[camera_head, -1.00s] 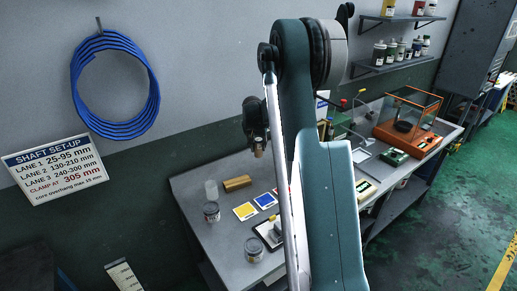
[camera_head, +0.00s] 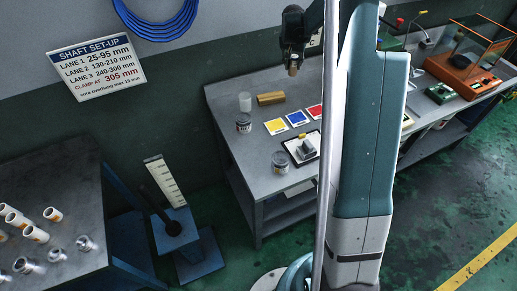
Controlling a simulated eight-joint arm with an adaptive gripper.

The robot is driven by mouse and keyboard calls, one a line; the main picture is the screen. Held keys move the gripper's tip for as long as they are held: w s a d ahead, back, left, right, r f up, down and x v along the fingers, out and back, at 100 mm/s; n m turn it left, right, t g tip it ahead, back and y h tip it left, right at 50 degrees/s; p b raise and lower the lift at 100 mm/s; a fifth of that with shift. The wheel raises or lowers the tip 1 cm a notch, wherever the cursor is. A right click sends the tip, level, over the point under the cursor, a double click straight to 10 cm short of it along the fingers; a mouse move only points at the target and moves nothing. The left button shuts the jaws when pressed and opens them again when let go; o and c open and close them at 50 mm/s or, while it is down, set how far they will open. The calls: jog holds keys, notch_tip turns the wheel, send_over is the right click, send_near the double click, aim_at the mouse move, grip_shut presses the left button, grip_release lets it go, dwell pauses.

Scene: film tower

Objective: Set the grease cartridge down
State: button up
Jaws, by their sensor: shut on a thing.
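My gripper (camera_head: 292,52) is a dark shape at the top of the head view, above the far part of the grey workbench (camera_head: 232,108), beside my arm. It is shut on a small brownish piece, which I take to be the grease cartridge (camera_head: 292,70). Only its short lower end shows below the jaws. The rest is hidden by the gripper, so I cannot read a label. The piece appears held clear of the bench top.
On the bench are a brass block (camera_head: 271,98), grey tins (camera_head: 280,161), coloured cards (camera_head: 297,118) and a clipboard (camera_head: 303,148). An orange-framed glass case (camera_head: 470,60) stands at right. A dark table (camera_head: 60,185) with white tubes and a blue stand (camera_head: 180,229) are at left.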

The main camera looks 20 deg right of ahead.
jog(key=s+a+n+t+y+b, duration=0.1)
jog(key=s+a+n, duration=0.5)
jog(key=s+a, duration=2.3)
jog(key=a+y+b, duration=0.1)
jog(key=a, duration=0.3)
jog(key=shift+s+f+n, duration=0.15)
jog(key=shift+s+n, duration=0.15)
jog(key=shift+n, duration=0.1)
jog(key=shift+f, duration=0.1)
jog(key=shift+f+b, duration=0.5)
jog(key=shift+f, duration=2.3)
jog(key=shift+f, duration=0.15)
jog(key=shift+f+b, duration=0.45)
jog(key=shift+f, duration=1.5)
jog(key=shift+f, duration=0.1)
